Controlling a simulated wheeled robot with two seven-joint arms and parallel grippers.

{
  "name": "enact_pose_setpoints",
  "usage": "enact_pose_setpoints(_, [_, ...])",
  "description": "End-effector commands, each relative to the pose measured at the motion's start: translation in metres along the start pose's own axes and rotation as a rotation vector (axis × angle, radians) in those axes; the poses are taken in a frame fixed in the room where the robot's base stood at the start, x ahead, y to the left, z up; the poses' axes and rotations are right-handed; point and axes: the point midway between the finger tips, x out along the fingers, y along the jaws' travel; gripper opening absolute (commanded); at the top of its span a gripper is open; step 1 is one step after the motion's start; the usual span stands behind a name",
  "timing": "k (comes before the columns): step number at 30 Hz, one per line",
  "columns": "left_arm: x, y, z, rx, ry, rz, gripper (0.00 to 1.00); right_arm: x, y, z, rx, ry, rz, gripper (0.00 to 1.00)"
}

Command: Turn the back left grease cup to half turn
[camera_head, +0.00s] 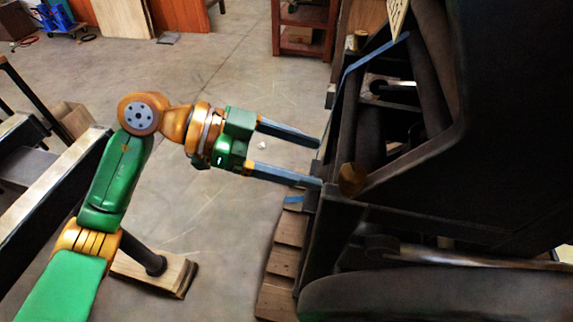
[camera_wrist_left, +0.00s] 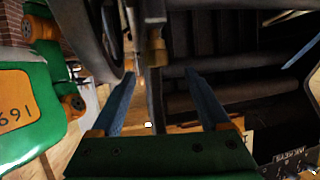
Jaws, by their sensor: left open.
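One brass grease cup (camera_head: 352,180) sits on the near corner of the dark press frame. A second brass grease cup (camera_head: 357,40) stands farther away, on the far end of the frame. My left gripper (camera_head: 319,163) is open and empty, its two blue-grey fingers pointing right toward the press, just left of the nearer cup and apart from it. In the left wrist view a brass cup (camera_wrist_left: 157,50) shows just beyond the gap between the open fingertips (camera_wrist_left: 160,76). I cannot tell the cups' turn angle. My right gripper is not in view.
The dark press (camera_head: 400,215) fills the right side, with bars and a large curved part close by. Wooden blocks (camera_head: 284,245) lie under its left edge. Another dark machine with a pale rail (camera_head: 55,180) stands at left. The floor between is mostly open.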

Motion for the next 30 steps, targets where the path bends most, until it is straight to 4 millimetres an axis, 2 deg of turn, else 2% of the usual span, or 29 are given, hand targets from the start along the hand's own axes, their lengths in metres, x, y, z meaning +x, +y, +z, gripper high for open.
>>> enact_pose_setpoints(10, [0.060,0.001,-0.005,-0.003,0.007,0.002,0.80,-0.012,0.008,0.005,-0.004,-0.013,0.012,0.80])
enact_pose_setpoints(14, [0.070,0.001,-0.003,-0.002,0.004,0.000,0.80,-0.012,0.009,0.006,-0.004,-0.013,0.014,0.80])
enact_pose_setpoints(20, [0.070,0.001,-0.002,-0.002,0.003,-0.001,0.80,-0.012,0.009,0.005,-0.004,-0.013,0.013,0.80])
enact_pose_setpoints(27, [0.070,0.001,-0.002,-0.002,0.002,0.000,0.15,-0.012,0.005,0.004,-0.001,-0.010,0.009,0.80])
enact_pose_setpoints(29, [0.070,0.001,-0.002,-0.002,0.002,-0.001,0.00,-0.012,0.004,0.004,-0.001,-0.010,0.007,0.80])
enact_pose_setpoints(30, [0.070,0.001,-0.002,-0.002,0.002,-0.001,0.56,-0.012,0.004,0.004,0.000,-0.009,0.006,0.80])
